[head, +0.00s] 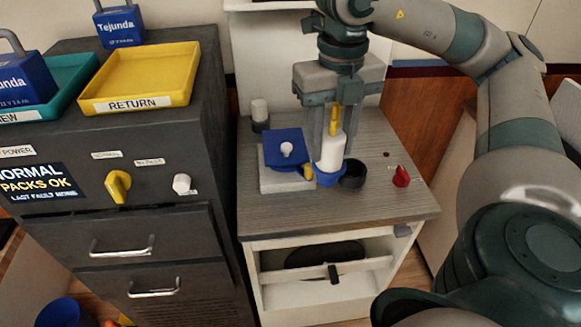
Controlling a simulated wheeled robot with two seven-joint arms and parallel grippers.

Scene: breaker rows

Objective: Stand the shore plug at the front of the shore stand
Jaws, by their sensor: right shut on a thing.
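My right gripper (333,120) comes down from above the grey cabinet top, shut on a white cylinder (330,152) with a yellow upper part and a blue base, likely the shore plug. It is upright; whether its base touches the surface below I cannot tell. A short black round holder (353,174) is just to its right, partly behind the blue base. Which of these is the shore stand is not clear. My left gripper is not in view.
A red knob (401,176) is at the right of the cabinet top (300,222), and a white-capped black item (260,115) stands at the back left. The front strip is clear.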

